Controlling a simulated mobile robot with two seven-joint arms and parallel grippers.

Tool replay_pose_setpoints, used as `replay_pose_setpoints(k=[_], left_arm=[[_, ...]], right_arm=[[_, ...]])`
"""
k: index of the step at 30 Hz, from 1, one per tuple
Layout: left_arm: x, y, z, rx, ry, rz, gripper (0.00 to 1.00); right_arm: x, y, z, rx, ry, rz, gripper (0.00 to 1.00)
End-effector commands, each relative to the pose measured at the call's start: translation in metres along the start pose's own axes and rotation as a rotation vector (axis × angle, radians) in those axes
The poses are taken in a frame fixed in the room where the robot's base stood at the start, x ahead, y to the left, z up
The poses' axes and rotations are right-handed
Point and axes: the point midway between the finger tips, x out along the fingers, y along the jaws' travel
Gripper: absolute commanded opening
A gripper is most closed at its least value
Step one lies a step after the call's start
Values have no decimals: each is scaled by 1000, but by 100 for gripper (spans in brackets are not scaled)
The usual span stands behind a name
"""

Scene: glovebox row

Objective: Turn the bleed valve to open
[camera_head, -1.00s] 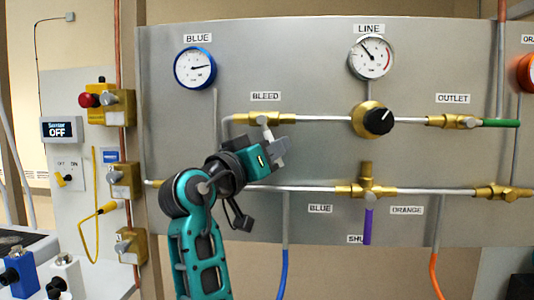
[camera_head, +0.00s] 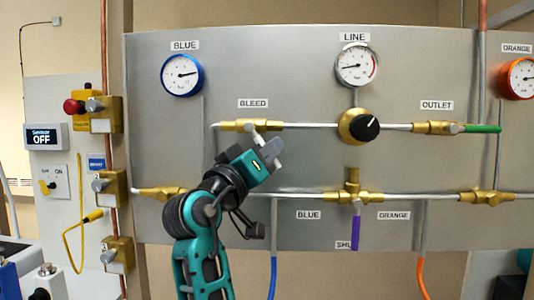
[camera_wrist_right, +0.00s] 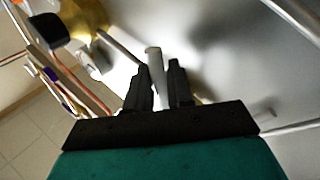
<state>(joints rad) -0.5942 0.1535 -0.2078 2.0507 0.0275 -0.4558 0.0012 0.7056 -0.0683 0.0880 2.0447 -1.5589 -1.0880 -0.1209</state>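The brass bleed valve (camera_head: 241,125) sits under the BLEED label at the left end of the upper pipe. Its short pale handle (camera_head: 257,139) points down, tilted a little right, toward my right gripper (camera_head: 276,151). In the right wrist view the pale handle (camera_wrist_right: 153,59) stands between the two black fingers of the right gripper (camera_wrist_right: 160,78). The narrow gap looks filled by the handle, so the gripper appears shut on it; the exact contact is partly hidden. My left gripper is not in view.
The LINE gauge (camera_head: 356,65) is above a black-knobbed regulator (camera_head: 359,126). The outlet valve (camera_head: 437,128) has a green handle. A lower pipe carries a purple-handled valve (camera_head: 353,199). Switches and a sensor display (camera_head: 44,137) reading OFF are at left.

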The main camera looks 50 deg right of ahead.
Motion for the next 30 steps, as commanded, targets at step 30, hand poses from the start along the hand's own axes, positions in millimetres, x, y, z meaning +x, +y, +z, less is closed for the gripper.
replay_pose_setpoints(k=[30], left_arm=[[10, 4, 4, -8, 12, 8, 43]], right_arm=[[-111, -1, 1, 0, -2, -3, 36]])
